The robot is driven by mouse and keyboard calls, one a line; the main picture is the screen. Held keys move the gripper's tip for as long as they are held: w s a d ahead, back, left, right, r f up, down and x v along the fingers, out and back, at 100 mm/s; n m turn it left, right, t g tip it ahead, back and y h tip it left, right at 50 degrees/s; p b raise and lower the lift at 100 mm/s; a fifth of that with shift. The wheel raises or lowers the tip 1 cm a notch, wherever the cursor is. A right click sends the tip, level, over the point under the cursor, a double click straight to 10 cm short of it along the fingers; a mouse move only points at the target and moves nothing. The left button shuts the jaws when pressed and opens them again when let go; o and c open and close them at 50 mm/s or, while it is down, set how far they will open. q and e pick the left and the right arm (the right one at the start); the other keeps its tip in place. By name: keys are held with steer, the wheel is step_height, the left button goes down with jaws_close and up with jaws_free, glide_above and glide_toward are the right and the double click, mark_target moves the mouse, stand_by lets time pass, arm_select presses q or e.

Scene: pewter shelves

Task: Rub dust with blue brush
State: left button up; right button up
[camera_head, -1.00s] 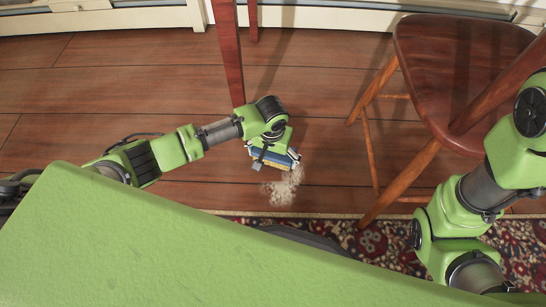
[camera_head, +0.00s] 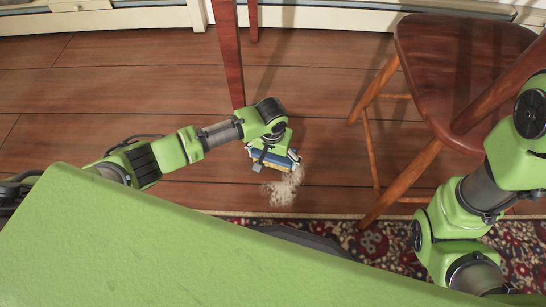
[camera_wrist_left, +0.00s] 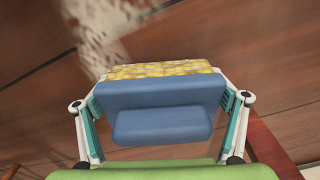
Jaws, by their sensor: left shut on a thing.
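My left gripper (camera_head: 272,163) is over the wooden floor in the head view, shut on the blue brush (camera_wrist_left: 160,103). In the left wrist view the brush sits between the two fingers, with a blue body and a yellow face on its far side. The brush also shows in the head view (camera_head: 276,158), partly covered by the gripper. The pale dust (camera_head: 287,186) lies on the floor beside and just below the brush. It also shows at the top of the left wrist view (camera_wrist_left: 100,28). My right arm is at the right, but its gripper is not visible.
A wooden chair (camera_head: 462,72) stands at the right, its legs near the dust's right side. A reddish wooden leg (camera_head: 229,55) stands just behind my left gripper. A patterned rug (camera_head: 375,243) lies in front of the dust. Open floor (camera_head: 110,90) lies at the left.

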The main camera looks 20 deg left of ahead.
arm_select(q)
steer(key=shift+f, duration=0.7)
